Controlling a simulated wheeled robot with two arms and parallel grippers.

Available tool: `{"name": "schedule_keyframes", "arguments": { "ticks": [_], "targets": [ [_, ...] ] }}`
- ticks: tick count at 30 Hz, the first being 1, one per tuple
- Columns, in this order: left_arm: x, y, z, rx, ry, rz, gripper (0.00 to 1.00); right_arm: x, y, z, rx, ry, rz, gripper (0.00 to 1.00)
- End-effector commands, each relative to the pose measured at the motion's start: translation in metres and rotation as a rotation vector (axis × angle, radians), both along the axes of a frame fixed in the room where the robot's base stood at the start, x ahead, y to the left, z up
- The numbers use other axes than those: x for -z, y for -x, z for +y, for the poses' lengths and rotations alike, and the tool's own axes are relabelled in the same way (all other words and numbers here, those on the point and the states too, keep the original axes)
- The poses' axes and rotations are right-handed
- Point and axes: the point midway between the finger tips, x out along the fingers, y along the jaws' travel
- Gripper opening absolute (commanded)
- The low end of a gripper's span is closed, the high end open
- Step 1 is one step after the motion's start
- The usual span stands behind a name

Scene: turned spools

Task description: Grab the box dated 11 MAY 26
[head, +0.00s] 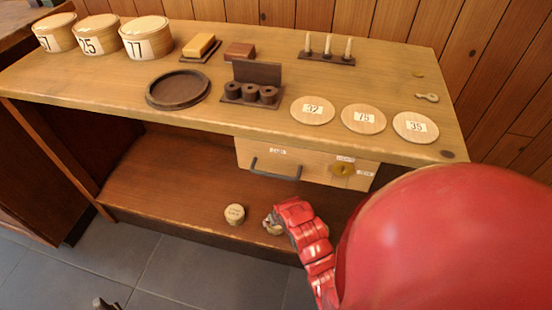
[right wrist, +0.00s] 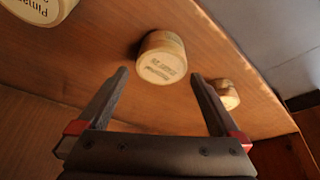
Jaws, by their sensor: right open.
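In the right wrist view, a small round wooden box (right wrist: 162,58) with printed label lies ahead, between the lines of my right gripper's fingertips (right wrist: 160,75). The gripper is open and empty. A second round box (right wrist: 228,93) is partly behind the right finger. A third box (right wrist: 38,8) is cut off at the top left; its print begins "Pim". I cannot read a date on any of them. In the head view, one small round box (head: 234,214) stands on the lower shelf, left of my red right arm. My left gripper (head: 105,303) barely shows at the bottom edge.
The lower shelf (head: 165,185) is open at the front, under the tabletop (head: 250,115) and a drawer (head: 300,165) with a dark handle. Numbered round boxes (head: 98,35), numbered discs (head: 363,118) and a dark round tray (head: 178,89) are on top. The shelf's left part is clear.

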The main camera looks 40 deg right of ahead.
Motion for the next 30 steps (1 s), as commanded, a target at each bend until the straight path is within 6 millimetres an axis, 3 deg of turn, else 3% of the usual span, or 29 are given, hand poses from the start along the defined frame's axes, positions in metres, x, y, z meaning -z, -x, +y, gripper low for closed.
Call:
{"name": "schedule_keyframes", "arguments": {
  "ticks": [5, 12, 20, 30],
  "targets": [
    [0.008, 0.000, 0.000, 0.000, 0.000, 0.000, 0.50, 0.014, -0.003, 0.000, -0.002, 0.001, 0.000, 1.00],
    [0.025, 0.001, 0.000, -0.001, -0.009, -0.006, 0.50, 0.048, -0.015, -0.002, -0.001, 0.000, 0.000, 1.00],
    [0.023, 0.002, 0.000, -0.001, -0.012, -0.009, 0.50, 0.050, -0.017, -0.003, 0.000, 0.000, 0.001, 1.00],
    [0.023, 0.002, 0.000, -0.001, -0.012, -0.009, 0.50, 0.050, -0.017, -0.003, -0.001, 0.000, 0.001, 0.39]
  ]
}}
